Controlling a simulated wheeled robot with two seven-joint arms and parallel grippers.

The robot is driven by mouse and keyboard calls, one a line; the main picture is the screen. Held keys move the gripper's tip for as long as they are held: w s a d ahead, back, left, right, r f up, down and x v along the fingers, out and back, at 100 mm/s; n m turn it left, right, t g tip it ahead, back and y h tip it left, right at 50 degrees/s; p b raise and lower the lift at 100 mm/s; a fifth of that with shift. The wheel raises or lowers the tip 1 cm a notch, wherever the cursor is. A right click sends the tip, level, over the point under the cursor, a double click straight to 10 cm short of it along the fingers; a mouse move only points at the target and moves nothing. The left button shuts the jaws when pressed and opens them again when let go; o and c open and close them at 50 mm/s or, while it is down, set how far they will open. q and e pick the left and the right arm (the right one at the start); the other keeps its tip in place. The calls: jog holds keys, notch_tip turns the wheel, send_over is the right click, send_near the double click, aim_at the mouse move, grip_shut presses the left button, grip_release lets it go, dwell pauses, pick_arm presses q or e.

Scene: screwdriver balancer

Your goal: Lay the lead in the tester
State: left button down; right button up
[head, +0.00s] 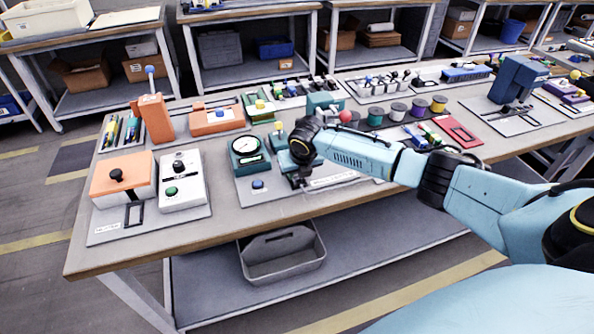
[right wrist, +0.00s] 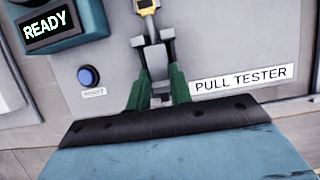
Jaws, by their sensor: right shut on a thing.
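The pull tester is a teal unit with a round white gauge (head: 247,147) on a grey panel at the bench's front middle. In the right wrist view its display (right wrist: 48,28) reads READY, above a blue button (right wrist: 88,76) and beside the PULL TESTER label (right wrist: 241,78). My right gripper (head: 297,181) is low over the panel, right of the gauge. In the right wrist view its green-sided fingers (right wrist: 156,84) are shut on the lead, which is mostly hidden. A small yellow piece (right wrist: 147,6) shows beyond the tips; I cannot tell whether it touches the tester. My left gripper is out of view.
Left of the tester stand an orange-topped box (head: 122,178) and a white box with a green button (head: 182,184). Behind are an orange unit (head: 216,120) and several spools (head: 397,111). A grey tote (head: 283,254) sits on the shelf below. The front bench edge is clear.

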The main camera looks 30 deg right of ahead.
jog(key=o, duration=1)
jog(key=p+v, duration=0.2)
jog(key=v, duration=1.1)
jog(key=shift+s+r+p, duration=0.15)
jog(key=shift+p, duration=0.15)
